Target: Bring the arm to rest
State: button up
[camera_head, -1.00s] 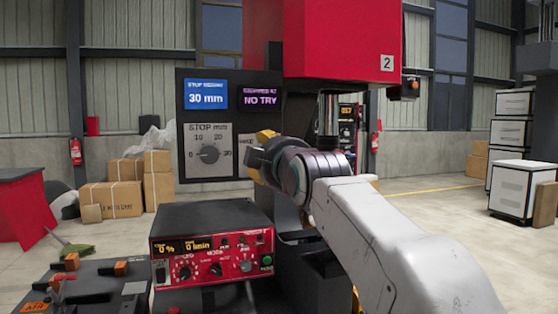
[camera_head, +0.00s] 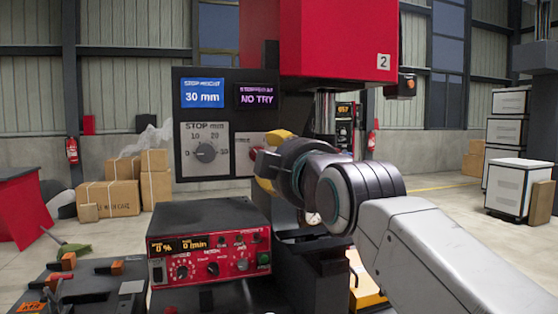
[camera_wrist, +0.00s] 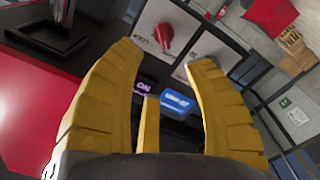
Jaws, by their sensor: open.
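My gripper (camera_wrist: 165,75) has yellow fingers spread apart, with nothing between them in the wrist view. In the head view my gripper (camera_head: 268,160) is mostly hidden behind my own wrist; a little yellow shows just right of the stop panel's red knob. The black stop panel (camera_head: 185,100) carries a grey STOP mm dial (camera_head: 205,152), a blue screen reading 30 mm (camera_head: 203,93) and a dark screen reading NO TRY (camera_head: 259,95). The red knob (camera_head: 257,152) is partly visible; it also shows in the wrist view (camera_wrist: 163,37), apart from the fingers.
A red-fronted control box (camera_head: 213,254) reads 0 % and 0 l/min below the panel. A large red machine head (camera_head: 335,38) hangs above. A dark bench (camera_head: 90,290) with orange-handled clamps is at lower left. Cardboard boxes (camera_head: 110,198) and white cabinets (camera_head: 518,188) stand farther back.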

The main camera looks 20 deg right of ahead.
jog(key=s+f+m+g+p, duration=0.35)
jog(key=s+f+g, duration=0.2)
jog(key=f, duration=0.65)
jog(key=s+f+m+g+p, duration=0.3)
jog(key=s+f+g+p, duration=0.3)
jog(key=f, duration=0.5)
jog(key=s+f+m+g+p, duration=0.1)
jog(key=s+f+m+g, duration=0.1)
jog(key=s+f, duration=0.7)
jog(key=s+g, duration=0.1)
jog(key=s, duration=0.2)
jog(key=shift+s+m+p, duration=0.2)
jog(key=shift+m+p, duration=0.1)
jog(key=shift+m, duration=0.05)
